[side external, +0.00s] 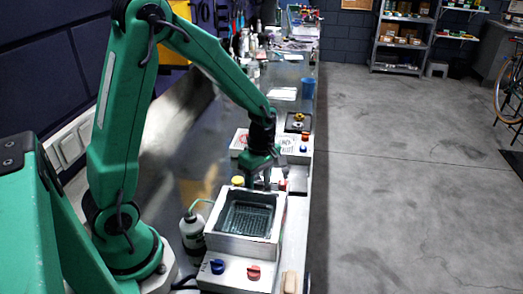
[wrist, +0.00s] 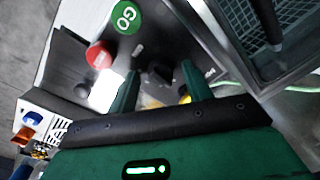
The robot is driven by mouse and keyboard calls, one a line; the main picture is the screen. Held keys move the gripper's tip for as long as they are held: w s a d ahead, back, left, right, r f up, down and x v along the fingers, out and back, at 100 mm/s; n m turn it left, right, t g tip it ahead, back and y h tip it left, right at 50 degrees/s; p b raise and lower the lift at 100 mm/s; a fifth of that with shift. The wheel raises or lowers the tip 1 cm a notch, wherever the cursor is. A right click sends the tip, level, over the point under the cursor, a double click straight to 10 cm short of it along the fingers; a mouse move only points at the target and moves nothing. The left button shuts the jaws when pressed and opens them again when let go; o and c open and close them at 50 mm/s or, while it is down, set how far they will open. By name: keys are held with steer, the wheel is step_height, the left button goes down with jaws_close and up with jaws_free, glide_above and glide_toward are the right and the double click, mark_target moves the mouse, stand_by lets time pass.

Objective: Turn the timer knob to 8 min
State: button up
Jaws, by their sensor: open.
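In the wrist view a dark, blocky knob (wrist: 160,73) shows between the fingertips of my gripper (wrist: 160,88); it looks like the timer knob. My gripper is open, one finger on each side of the knob; I cannot tell whether they touch it. Small pale marks beside the knob are too small to read, so its setting is unclear. In the side external view my gripper (side external: 268,183) points down just behind the wash basin (side external: 210,242), and the knob is hidden there.
A green GO button (wrist: 126,17) and a red button (wrist: 98,55) lie close to the knob. A wire basket (wrist: 285,35) sits in the basin. A blue knob (side external: 217,266) and a red knob (side external: 253,272) are on the front panel. A bottle (side external: 193,232) stands left of the basin.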

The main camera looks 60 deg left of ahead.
steer(key=shift+c, duration=0.4)
steer(key=c, duration=0.9)
